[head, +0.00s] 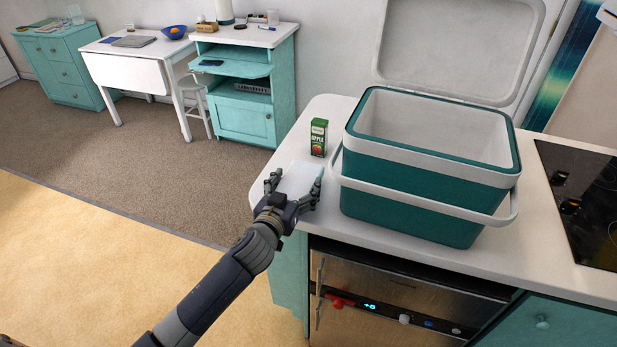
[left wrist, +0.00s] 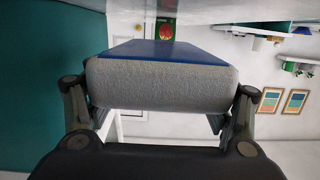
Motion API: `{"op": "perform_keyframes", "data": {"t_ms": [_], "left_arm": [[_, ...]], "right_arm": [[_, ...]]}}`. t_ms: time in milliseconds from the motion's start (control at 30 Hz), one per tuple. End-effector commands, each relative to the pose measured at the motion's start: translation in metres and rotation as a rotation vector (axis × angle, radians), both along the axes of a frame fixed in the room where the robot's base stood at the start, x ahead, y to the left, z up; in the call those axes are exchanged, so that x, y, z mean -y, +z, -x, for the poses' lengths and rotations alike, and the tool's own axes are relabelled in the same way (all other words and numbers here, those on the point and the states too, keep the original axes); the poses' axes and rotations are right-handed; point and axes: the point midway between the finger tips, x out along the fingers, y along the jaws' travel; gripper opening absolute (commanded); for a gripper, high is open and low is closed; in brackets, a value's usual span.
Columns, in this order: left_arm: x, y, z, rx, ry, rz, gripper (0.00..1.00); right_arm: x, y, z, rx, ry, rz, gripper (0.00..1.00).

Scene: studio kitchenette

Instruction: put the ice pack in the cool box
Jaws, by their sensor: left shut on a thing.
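My left gripper (head: 292,192) is shut on the ice pack, a pale block (head: 299,178) at the counter's left end. In the left wrist view, the ice pack (left wrist: 160,83) fills the space between the fingers (left wrist: 160,105), with a grey-white end and a blue face. I cannot tell whether it touches the counter. The cool box (head: 410,205) is a teal box with a white rim, standing just right of the gripper. Its lid (head: 460,45) is open, tilted back, and the visible inside is empty. Its white handle (head: 420,207) hangs across the front. My right gripper is not in view.
A green apple juice carton (head: 319,138) stands on the white counter (head: 325,110), just beyond the ice pack and left of the cool box. A black hob (head: 590,195) is to the right. An oven (head: 390,300) is under the counter.

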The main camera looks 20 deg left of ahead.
Motion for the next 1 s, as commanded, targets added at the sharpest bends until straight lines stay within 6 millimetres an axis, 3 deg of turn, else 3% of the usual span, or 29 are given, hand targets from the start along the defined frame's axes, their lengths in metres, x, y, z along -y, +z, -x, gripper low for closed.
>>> {"op": "perform_keyframes", "data": {"t_ms": [167, 533, 600, 700, 1000], "left_arm": [[0.007, 0.001, -0.034, 0.005, -0.001, 0.0, 0.37], [0.013, -0.002, -0.067, 0.004, -0.001, 0.001, 0.37], [0.013, -0.021, -0.063, -0.002, 0.0, 0.002, 0.37], [0.013, -0.032, -0.063, -0.001, 0.001, 0.004, 0.37], [0.013, -0.036, -0.063, 0.003, -0.002, 0.001, 0.37]], "right_arm": [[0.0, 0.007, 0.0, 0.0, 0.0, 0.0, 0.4], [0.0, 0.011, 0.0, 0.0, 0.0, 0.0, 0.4], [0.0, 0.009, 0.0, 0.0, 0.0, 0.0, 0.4], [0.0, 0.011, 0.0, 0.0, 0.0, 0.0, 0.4], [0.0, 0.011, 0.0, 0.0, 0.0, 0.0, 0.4]]}}
